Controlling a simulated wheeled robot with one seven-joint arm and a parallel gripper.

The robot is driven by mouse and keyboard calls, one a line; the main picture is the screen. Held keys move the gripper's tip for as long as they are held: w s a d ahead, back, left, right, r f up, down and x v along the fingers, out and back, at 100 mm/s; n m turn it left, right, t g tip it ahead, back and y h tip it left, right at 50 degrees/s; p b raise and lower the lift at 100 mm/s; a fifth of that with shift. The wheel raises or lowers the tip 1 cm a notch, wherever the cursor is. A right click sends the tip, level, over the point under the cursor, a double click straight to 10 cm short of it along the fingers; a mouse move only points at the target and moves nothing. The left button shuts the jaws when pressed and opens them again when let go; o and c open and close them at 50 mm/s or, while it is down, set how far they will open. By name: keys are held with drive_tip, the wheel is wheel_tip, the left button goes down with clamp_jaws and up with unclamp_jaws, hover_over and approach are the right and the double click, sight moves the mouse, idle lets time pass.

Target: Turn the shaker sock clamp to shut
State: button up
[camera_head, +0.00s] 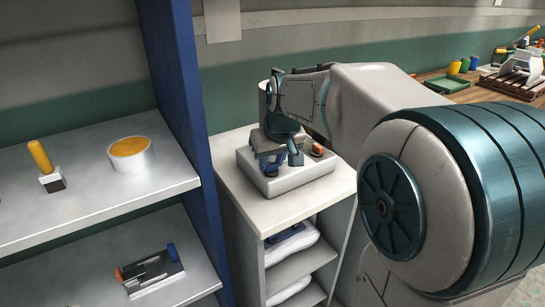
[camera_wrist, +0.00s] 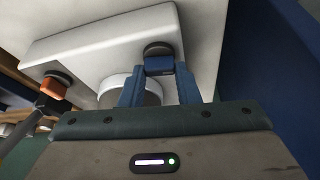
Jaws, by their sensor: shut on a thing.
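The shaker is a pale box-like unit (camera_head: 292,182) on top of a small cabinet, and its pale body (camera_wrist: 95,48) fills the upper middle of the wrist view. A small blue block on a round black pivot, which looks like the sock clamp (camera_wrist: 159,66), sits between my fingertips. My gripper (camera_wrist: 160,75) is shut on this block, with one blue finger on each side. A white round cylinder (camera_wrist: 117,88) shows behind the left finger. In the head view my gripper (camera_head: 268,163) is over the unit and hides most of the clamp.
An orange-topped knob (camera_head: 318,150) stands on the unit's right side. A blue shelf post (camera_head: 185,110) rises close on the left. The shelf holds a white tub (camera_head: 131,153) and a yellow-handled tool (camera_head: 41,157). Folded white cloths (camera_head: 292,250) lie below in the cabinet.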

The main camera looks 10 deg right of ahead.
drive_tip(key=m+h+p, duration=0.1)
drive_tip(key=m, duration=0.1)
drive_tip(key=shift+m, duration=0.3)
drive_tip(key=m+h, duration=0.1)
drive_tip(key=m, duration=0.2)
drive_tip(key=shift+a+m, duration=0.1)
drive_tip(key=shift+m, duration=0.2)
drive_tip(key=m+h, duration=0.1)
drive_tip(key=m, duration=0.2)
drive_tip(key=shift+g, duration=0.4)
drive_tip(key=shift+w+m+g+h+b, duration=0.1)
drive_tip(key=shift+m+g+h+b, duration=0.5)
drive_tip(key=shift+m, duration=1.2)
drive_tip(key=shift+a, duration=0.1)
drive_tip(key=o, duration=1)
drive_tip(key=shift+p+v, duration=1.1)
drive_tip(key=shift+v, duration=2.65)
